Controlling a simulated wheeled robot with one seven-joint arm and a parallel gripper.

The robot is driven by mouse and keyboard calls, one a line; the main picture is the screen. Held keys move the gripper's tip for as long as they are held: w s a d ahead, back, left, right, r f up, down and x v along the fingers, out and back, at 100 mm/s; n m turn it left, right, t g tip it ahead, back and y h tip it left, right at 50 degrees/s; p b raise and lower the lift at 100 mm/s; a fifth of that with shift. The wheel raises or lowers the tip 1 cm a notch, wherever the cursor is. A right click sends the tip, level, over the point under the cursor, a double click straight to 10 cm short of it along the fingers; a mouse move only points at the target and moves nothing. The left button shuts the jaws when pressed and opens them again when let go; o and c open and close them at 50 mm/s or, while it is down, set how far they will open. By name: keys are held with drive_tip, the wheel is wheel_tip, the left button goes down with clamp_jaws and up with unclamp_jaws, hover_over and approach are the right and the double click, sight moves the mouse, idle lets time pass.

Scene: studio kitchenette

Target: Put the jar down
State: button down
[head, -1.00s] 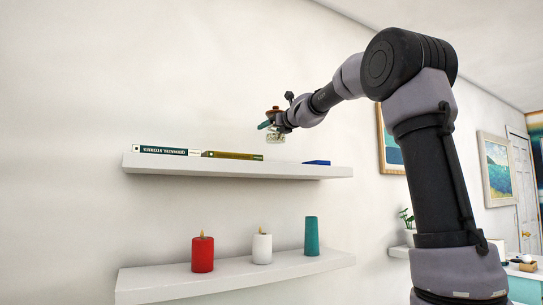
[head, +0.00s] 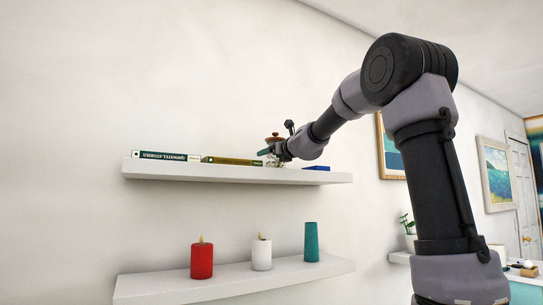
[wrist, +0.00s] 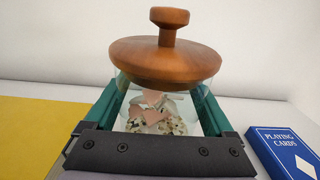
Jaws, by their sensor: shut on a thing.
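The jar is clear glass with a brown wooden knobbed lid (wrist: 166,58) and pale, pinkish bits inside. In the wrist view it stands upright between the green fingers of my gripper (wrist: 158,112), which is shut on it. In the head view my gripper (head: 270,151) is at the upper white shelf (head: 240,173), with the lid (head: 275,138) showing above it. The jar's lower part (head: 273,162) is at shelf level, between the books and a blue box. I cannot tell whether its base touches the shelf.
A blue playing cards box (wrist: 283,152) lies close to the right of the jar; it also shows in the head view (head: 317,168). A yellow book (wrist: 45,128) lies to the left, beside a dark green book (head: 163,155). The lower shelf holds a red candle (head: 202,261), a white candle (head: 262,254) and a teal vase (head: 311,242).

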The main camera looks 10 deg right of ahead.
unclamp_jaws()
drive_tip(key=shift+f, duration=0.1)
